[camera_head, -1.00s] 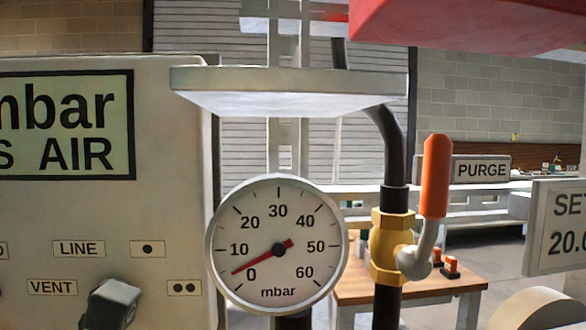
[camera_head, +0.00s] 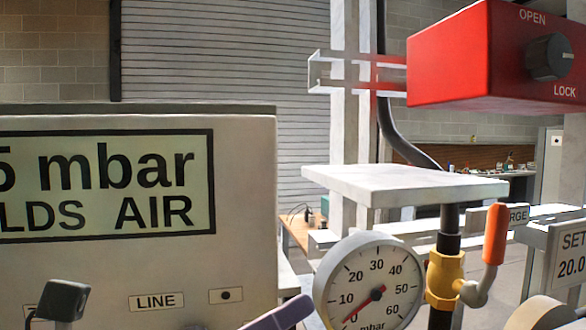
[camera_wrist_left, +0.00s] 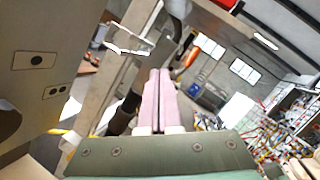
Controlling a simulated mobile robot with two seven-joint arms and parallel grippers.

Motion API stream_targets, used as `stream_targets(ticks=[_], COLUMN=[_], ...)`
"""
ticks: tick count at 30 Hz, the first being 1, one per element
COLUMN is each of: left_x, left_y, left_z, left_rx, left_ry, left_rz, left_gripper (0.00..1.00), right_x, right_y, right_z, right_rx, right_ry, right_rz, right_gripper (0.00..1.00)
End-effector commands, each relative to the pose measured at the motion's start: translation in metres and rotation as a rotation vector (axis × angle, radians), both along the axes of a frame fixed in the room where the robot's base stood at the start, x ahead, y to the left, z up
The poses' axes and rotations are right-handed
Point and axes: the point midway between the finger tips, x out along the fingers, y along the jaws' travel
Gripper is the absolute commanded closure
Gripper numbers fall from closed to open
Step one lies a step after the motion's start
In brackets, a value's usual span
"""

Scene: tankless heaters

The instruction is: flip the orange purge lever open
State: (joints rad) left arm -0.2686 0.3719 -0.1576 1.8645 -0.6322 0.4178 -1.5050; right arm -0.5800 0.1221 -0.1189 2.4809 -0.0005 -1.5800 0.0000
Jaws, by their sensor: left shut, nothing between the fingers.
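The orange purge lever (camera_head: 495,234) stands nearly upright on its pale bent arm, beside the brass valve body (camera_head: 444,278) on a black pipe. Part of it covers the PURGE sign. In the left wrist view, the orange lever (camera_wrist_left: 188,56) shows just beyond and to the right of the fingertips. My left gripper (camera_head: 298,308) enters at the bottom of the head view, left of the gauge and well left of the lever. In the left wrist view its pink fingers (camera_wrist_left: 160,76) are together and empty. My right gripper is not in view.
A round mbar gauge (camera_head: 372,292) stands between my left gripper and the valve. A white shelf (camera_head: 400,186) is above the gauge, and a red box (camera_head: 455,60) with a dark knob is above that. A grey display panel (camera_head: 245,200) fills the left.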

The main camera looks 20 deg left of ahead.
Motion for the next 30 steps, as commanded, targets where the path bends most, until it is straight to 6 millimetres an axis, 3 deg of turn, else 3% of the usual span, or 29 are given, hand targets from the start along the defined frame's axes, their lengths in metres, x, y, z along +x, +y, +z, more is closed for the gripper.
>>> stream_targets(ticks=[1,15,24,30], left_x=[0.003,0.016,0.006,-0.001], left_y=[0.004,0.051,0.073,0.08], left_z=[0.02,0.088,0.114,0.118], left_rx=[-0.04,-0.51,-0.807,-0.921], left_ry=[0.037,0.441,0.666,0.748], left_rz=[0.026,0.308,0.478,0.545], left_gripper=[1.0,1.0,1.0,1.0], right_x=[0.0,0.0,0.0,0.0], right_y=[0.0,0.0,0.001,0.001], right_z=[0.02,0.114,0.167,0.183], right_rx=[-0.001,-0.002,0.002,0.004], right_ry=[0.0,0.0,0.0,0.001], right_rz=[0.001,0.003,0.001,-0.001], right_gripper=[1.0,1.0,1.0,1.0])
